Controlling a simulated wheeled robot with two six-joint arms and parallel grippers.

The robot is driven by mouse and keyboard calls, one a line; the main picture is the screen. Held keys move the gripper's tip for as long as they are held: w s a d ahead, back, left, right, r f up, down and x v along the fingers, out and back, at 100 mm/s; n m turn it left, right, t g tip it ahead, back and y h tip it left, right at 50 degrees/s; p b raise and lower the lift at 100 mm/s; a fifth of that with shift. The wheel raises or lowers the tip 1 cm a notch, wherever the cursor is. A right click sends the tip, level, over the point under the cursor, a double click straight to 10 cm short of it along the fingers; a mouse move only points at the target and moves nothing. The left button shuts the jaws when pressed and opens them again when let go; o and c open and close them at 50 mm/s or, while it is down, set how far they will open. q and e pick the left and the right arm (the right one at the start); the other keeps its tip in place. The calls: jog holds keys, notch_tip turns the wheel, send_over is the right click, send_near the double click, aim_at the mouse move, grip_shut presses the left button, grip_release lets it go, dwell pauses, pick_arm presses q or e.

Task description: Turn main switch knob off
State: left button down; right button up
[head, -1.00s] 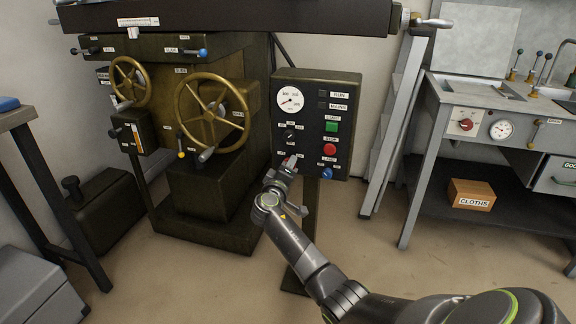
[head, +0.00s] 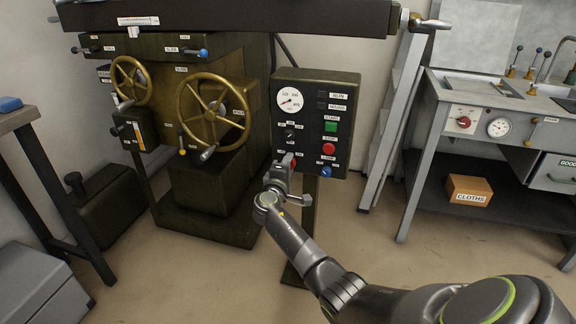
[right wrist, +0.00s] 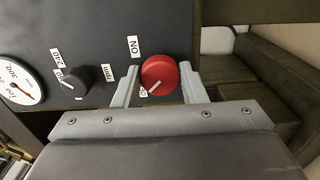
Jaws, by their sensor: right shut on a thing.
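The red main switch knob (right wrist: 157,72) is on the dark control box (head: 338,172), at its lower left in the head view. In the right wrist view the knob sits between the two fingers of my right gripper (right wrist: 160,78), which is shut on it. A white line on the knob points to the lower left, towards a small label (right wrist: 143,92) that is partly hidden. The ON label (right wrist: 133,46) is at the knob's upper left. In the head view my right gripper (head: 285,168) covers most of the knob. My left gripper is not in view.
A black knob (right wrist: 82,78) and a gauge (right wrist: 17,82) are beside the red knob. Green (head: 330,127) and red (head: 329,149) buttons and a blue knob (head: 326,173) are on the box. Brass handwheels (head: 212,108) stand left. A grey bench (head: 432,105) stands right.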

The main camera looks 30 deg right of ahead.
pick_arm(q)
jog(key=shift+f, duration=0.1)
pick_arm(e)
jog(key=shift+f, duration=0.1)
dwell(0.3)
jog(key=o, duration=1)
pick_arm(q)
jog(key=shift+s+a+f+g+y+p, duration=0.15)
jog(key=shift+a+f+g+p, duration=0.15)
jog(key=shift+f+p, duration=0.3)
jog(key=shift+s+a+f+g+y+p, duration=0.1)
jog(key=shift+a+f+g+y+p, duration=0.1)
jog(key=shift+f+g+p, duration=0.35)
pick_arm(e)
jog(key=v, duration=1.7)
jog(key=shift+s+a, duration=0.15)
jog(key=shift+s, duration=0.05)
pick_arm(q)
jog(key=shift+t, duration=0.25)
